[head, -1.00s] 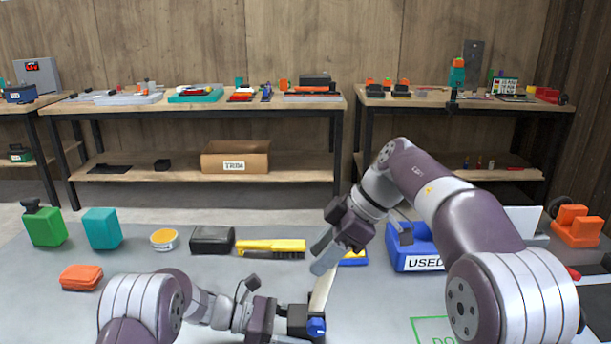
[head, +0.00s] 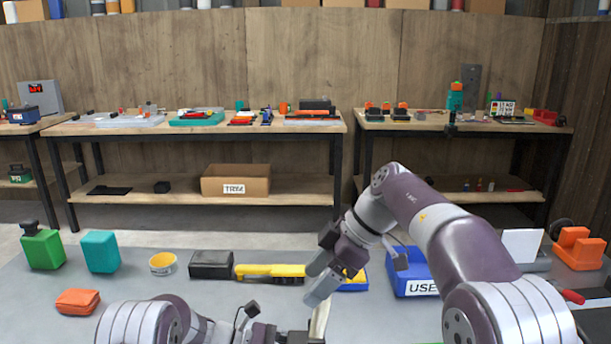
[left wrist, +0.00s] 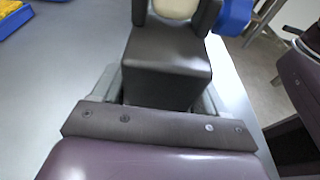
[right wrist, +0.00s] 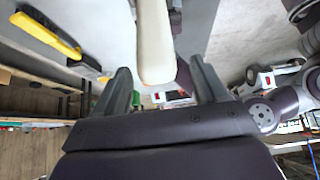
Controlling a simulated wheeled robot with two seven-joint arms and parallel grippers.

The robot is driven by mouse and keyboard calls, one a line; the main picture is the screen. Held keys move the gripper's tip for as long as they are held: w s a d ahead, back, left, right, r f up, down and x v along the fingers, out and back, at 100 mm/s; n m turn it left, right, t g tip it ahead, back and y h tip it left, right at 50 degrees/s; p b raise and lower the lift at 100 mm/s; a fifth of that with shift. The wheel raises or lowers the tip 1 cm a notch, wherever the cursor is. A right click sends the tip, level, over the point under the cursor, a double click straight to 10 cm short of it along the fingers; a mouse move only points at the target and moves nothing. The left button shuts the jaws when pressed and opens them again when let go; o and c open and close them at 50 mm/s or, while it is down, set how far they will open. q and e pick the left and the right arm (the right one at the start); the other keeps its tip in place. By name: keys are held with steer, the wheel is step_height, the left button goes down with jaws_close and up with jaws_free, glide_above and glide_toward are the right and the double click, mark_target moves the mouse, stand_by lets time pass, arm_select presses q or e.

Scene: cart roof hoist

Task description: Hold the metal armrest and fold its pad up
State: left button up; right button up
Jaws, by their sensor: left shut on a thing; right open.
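The armrest has a dark block (left wrist: 165,65), dark cheeks with a blue knob (left wrist: 234,15) beside them, and a cream pad (right wrist: 154,40). My left gripper (left wrist: 158,95) is shut on the dark block, one grey finger along each side. In the head view, the left gripper is low and partly cut off by the bottom edge. The pad (head: 320,322) stands up there. My right gripper (head: 316,278) is open, just above the pad's upper end. In the right wrist view, the pad's end lies between the open fingers, with space on both sides.
The grey worktop (head: 205,300) bears a yellow brush (head: 270,271), a black box (head: 211,265), an orange pouch (head: 77,301) and a blue bin (head: 412,275) at the right. An orange tool (head: 578,250) stands further right. Shelved benches line the back wall.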

steer(key=v, duration=0.6)
stand_by(0.3)
